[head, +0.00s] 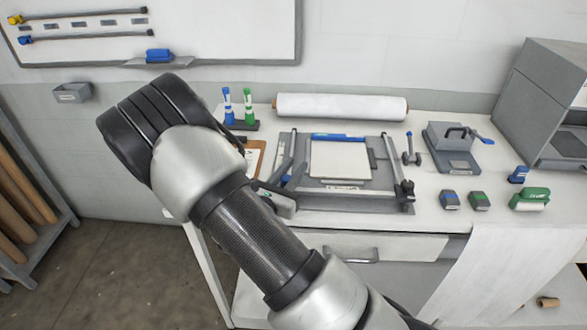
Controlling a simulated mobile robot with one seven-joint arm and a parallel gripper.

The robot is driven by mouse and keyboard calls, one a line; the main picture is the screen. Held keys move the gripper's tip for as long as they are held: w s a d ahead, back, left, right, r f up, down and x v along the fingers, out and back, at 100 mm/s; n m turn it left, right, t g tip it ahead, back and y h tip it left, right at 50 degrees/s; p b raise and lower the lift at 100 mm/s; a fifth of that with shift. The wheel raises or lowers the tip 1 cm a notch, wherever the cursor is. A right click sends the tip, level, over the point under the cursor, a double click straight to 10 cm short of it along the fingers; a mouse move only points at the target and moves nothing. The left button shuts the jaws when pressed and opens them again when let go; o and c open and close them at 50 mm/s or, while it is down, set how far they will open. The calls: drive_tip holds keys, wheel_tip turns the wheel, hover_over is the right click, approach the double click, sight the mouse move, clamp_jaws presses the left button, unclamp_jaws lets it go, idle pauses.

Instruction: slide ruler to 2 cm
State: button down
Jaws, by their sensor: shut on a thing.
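A grey cutting or press board (350,202) lies on the white bench with a white sheet (340,160) on it. A blue bar (338,136) runs along the sheet's far edge. A slim grey bar (285,150) stands along the left side. My gripper (291,181) is low at the board's left edge, partly hidden behind my arm. It is shut on a part there, seemingly the ruler; the fingertips, the ruler's outline and any centimetre marks are too small to read.
A white roll (341,107) lies behind the board. Blue and green markers (238,106) stand at the back left, a clipboard (256,157) below them.

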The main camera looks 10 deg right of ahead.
drive_tip(key=w+d, duration=0.1)
drive_tip(key=w, duration=0.2)
drive_tip(key=w+b, duration=0.1)
drive_tip(key=w, duration=0.1)
drive_tip(key=w+d, duration=0.1)
drive_tip(key=w, duration=0.2)
drive_tip(key=shift+w+d, duration=0.3)
drive_tip(key=shift+d, duration=0.05)
drive_tip(key=c, duration=1.5)
unclamp_jaws()
drive_tip(key=shift+c, duration=0.2)
drive_tip(key=shift+s, duration=0.1)
drive_tip(key=v, duration=1.7)
drive_tip(key=shift+s+a+b, duration=0.1)
drive_tip(key=shift+a+b, duration=0.15)
drive_tip(key=shift+b, duration=0.1)
